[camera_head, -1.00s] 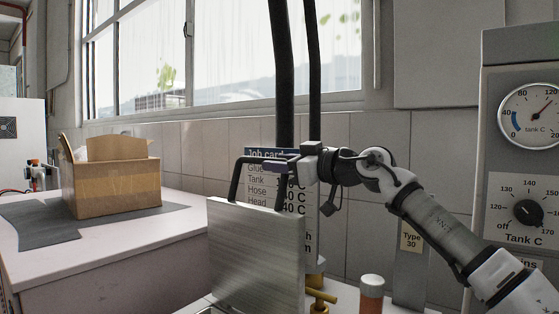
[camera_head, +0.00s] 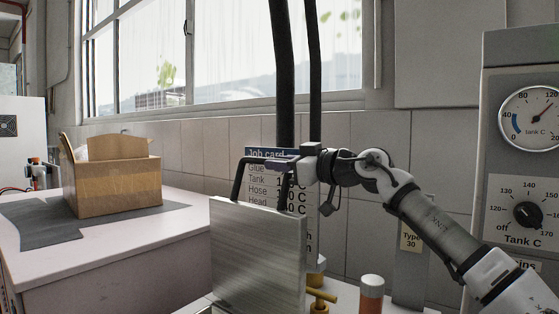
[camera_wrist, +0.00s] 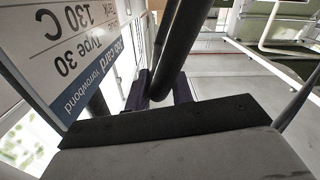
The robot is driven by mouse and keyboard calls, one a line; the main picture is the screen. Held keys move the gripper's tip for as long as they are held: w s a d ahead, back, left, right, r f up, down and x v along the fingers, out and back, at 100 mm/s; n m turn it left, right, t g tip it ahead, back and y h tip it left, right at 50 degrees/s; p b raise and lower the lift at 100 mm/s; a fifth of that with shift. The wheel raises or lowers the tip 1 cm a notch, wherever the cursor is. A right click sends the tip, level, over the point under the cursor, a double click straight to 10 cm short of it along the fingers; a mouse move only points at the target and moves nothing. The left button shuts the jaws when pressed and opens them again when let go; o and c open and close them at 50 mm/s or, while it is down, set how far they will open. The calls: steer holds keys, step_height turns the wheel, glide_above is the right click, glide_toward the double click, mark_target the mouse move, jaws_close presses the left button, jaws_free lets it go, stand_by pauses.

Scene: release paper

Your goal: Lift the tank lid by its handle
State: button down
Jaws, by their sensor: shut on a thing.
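The tank lid (camera_head: 257,255) is a brushed metal plate standing close to upright in the head view. Its black handle (camera_head: 238,181) rises from the top edge as a bent bar. My gripper (camera_head: 277,163) comes in from the right and is shut on the handle's top bar. In the wrist view, the handle (camera_wrist: 182,48) runs as a thick dark bar down between the two dark fingers of my gripper (camera_wrist: 161,92). The fingers hide part of the grip. The tank opening is not visible.
A job card (camera_head: 262,180) stands right behind the handle, with black hoses (camera_head: 283,70) hanging there. A red-brown bottle with a white cap (camera_head: 371,294) and a brass valve (camera_head: 321,299) are low right. A cardboard box (camera_head: 115,185) sits on the left bench.

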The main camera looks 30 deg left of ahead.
steer(key=shift+m, duration=0.9)
steer(key=shift+w+d+f+p, duration=0.15)
steer(key=shift+w+f+p, duration=0.05)
steer(key=shift+w+p, duration=0.75)
steer(key=shift+w+d+f+p, duration=0.15)
steer(key=shift+w+d+p, duration=0.05)
steer(key=shift+w+p, duration=0.8)
steer(key=shift+w+d+f+p, duration=0.15)
steer(key=shift+w+f+p, duration=0.05)
steer(key=shift+w+p, duration=0.75)
steer(key=c, duration=1.4)
jaws_free()
steer(key=shift+o, duration=0.2)
steer(key=shift+s, duration=0.1)
